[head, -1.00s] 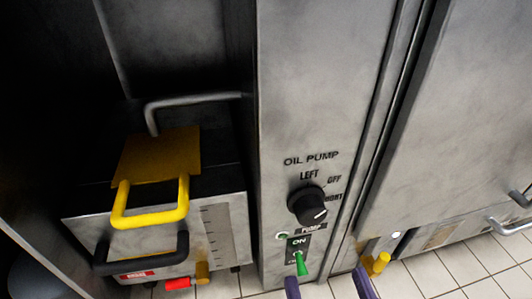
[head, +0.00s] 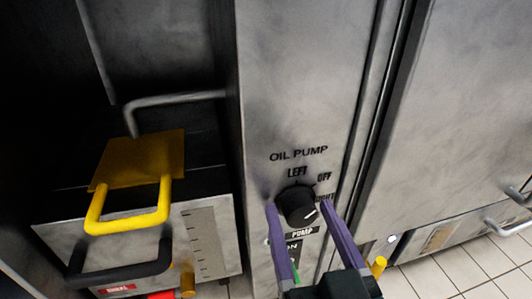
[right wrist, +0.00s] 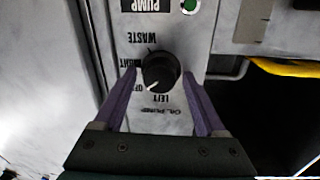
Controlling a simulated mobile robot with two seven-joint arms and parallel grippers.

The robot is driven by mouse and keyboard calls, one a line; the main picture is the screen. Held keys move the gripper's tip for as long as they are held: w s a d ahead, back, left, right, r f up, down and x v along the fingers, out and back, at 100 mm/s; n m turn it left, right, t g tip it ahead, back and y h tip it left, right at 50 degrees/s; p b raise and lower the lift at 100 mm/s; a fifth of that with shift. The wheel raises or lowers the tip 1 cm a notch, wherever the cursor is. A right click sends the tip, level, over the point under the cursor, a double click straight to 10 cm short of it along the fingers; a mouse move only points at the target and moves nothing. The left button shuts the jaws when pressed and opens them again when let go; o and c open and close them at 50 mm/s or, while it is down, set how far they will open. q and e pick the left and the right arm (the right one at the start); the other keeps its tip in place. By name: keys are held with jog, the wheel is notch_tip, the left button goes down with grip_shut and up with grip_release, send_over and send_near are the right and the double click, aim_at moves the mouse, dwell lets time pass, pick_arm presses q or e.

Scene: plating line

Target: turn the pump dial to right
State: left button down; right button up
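The pump dial (head: 296,207) is a round black knob on the steel OIL PUMP panel (head: 300,110). LEFT, OFF and RIGHT are printed around it, and WASTE shows in the right wrist view. The white mark on the dial (right wrist: 161,71) appears to point near OFF. My right gripper (head: 299,205) is open, with one purple finger on each side of the dial. It also shows in the right wrist view (right wrist: 159,75). I cannot tell whether the fingers touch the dial. The gripper covers part of the panel below. My left gripper is not in view.
At left is a steel vat (head: 205,235) with a yellow handle (head: 128,222) and a black handle (head: 118,275). A large steel door (head: 465,110) stands at right.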

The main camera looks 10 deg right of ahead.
jog(key=shift+s, duration=0.1)
grip_shut()
jog(key=shift+m, duration=0.4)
jog(key=shift+m+p, duration=0.5)
jog(key=shift+m, duration=0.4)
jog(key=m, duration=0.2)
jog(key=shift+m+p, duration=0.3)
jog(key=shift+p, duration=0.05)
jog(key=m, duration=0.3)
jog(key=shift+d+m+g+y, duration=0.1)
jog(key=shift+m+g+y, duration=0.2)
jog(key=shift+m, duration=0.1)
jog(key=shift+f+m, duration=0.1)
jog(key=shift+m, duration=0.3)
